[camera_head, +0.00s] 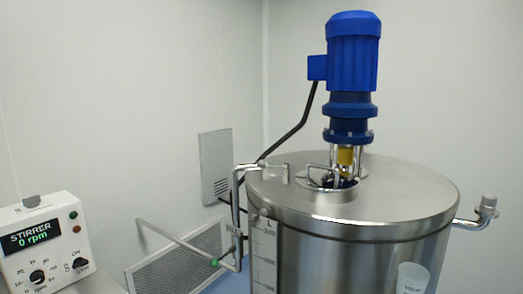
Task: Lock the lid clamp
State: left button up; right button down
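A steel tank (300,258) stands at the right under a round steel lid (400,200). At the lid's left edge, a bent metal rod (236,195) runs from a small bracket (275,173) on the lid down the tank's side. A long thin lever (172,238) slants up and left from near the rod's lower end, beside a green knob (215,262). I cannot tell for certain which part is the lid clamp or whether it is locked. Neither of my grippers shows.
A blue motor (352,55) rises above the lid, beside a small round opening with a handle. A bent pipe (470,222) sticks out at the tank's right. A stirrer box (45,245) reading 0 rpm stands at lower left. A clear measuring cup (412,277) is at the front.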

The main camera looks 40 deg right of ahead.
aim_at(262, 163)
jog(key=i+j, duration=0.8)
jog(key=z, duration=1.9)
